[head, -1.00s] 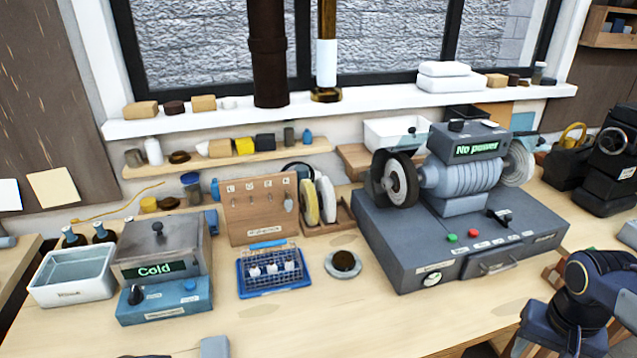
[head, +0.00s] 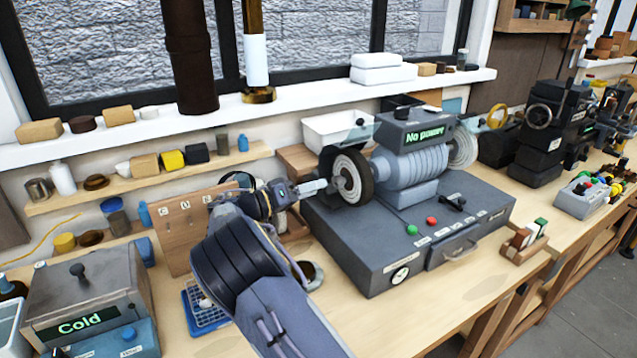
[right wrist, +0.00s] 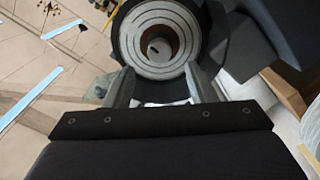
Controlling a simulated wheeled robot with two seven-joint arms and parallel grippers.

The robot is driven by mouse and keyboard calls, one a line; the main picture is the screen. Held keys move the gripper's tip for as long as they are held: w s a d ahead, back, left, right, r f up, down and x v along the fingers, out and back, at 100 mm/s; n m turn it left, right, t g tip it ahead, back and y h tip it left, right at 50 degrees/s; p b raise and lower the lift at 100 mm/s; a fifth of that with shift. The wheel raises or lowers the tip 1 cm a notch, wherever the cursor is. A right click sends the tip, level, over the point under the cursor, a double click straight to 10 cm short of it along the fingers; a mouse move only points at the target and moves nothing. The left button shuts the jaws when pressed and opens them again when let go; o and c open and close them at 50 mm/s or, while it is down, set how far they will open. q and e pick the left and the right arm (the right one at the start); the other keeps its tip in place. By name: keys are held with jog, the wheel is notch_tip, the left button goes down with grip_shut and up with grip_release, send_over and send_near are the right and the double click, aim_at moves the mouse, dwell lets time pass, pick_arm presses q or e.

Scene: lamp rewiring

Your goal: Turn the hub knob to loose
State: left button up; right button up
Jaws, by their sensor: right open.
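The grinder's left wheel (head: 350,177) is a grey disc with a dark rim, facing my right gripper (head: 318,187) in the head view. In the right wrist view the wheel (right wrist: 138,38) shows pale rings around a brown round hub (right wrist: 160,44) with a small dark mark at its middle. I cannot tell the knob's setting. My right gripper (right wrist: 160,74) is open, its two fingers apart below the hub in that view, with nothing seen between them. It is close to the wheel; contact cannot be told. My left gripper is not in view.
The grinder's grey base (head: 375,250) carries a green and a red button, and its display (head: 424,136) reads "No power". A heater box (head: 85,300) reads "Cold" at lower left.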

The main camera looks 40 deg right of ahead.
aim_at(335, 183)
jog(key=d, duration=0.2)
jog(key=d+p, duration=0.1)
jog(key=d, duration=0.3)
jog(key=shift+s+d, duration=0.15)
jog(key=shift+s, duration=0.25)
jog(key=shift+c, duration=0.4)
jog(key=c, duration=0.9)
